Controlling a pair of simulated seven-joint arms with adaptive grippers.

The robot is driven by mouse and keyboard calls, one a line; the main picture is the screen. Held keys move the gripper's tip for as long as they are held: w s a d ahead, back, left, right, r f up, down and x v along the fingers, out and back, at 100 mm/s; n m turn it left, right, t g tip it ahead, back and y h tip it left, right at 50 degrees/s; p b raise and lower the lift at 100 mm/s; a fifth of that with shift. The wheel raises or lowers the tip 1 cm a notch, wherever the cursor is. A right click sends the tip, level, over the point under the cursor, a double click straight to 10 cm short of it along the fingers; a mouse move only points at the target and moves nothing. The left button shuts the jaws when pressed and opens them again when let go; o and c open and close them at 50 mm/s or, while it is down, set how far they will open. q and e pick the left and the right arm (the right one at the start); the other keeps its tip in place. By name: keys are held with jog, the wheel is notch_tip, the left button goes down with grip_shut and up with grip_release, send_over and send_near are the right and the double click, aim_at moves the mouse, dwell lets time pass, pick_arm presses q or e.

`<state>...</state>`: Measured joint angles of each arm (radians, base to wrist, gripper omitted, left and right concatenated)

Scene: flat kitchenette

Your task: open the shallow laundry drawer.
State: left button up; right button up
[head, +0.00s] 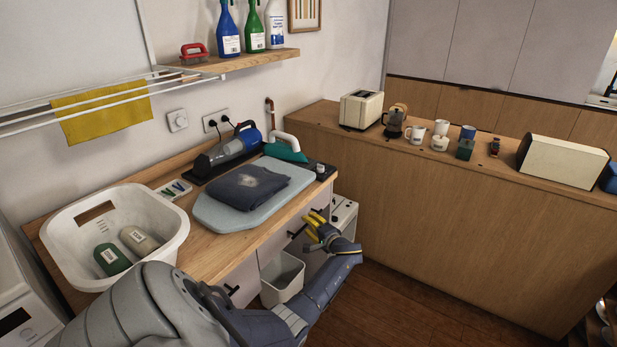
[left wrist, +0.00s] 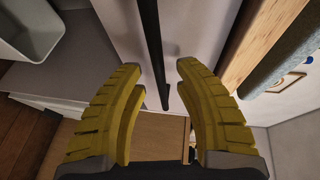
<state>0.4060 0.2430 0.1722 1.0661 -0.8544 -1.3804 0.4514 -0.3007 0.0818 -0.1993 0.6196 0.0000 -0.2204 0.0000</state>
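Pale drawer fronts (head: 271,246) sit under the edge of the wooden worktop and look closed. One black bar handle (head: 297,230) is close to my left gripper (head: 322,228), and another black handle (head: 232,290) is further left, partly behind my arm. In the left wrist view, my left gripper (left wrist: 158,75) has its yellow fingers spread apart. The black bar handle (left wrist: 152,45) runs between them in the picture, in front of a pale front (left wrist: 200,25). I see no finger touching the bar. My right gripper is not in view.
A grey-white bin (head: 283,279) stands below the drawers, close to my left arm. On the worktop are a white laundry basket (head: 165,200), a handheld vacuum (head: 230,149) and a pale board (head: 225,218) with a folded dark cloth (head: 248,186).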

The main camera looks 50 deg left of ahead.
pick_arm(q)
jog(key=shift+a, duration=0.45)
jog(key=shift+o, duration=0.5)
grip_shut()
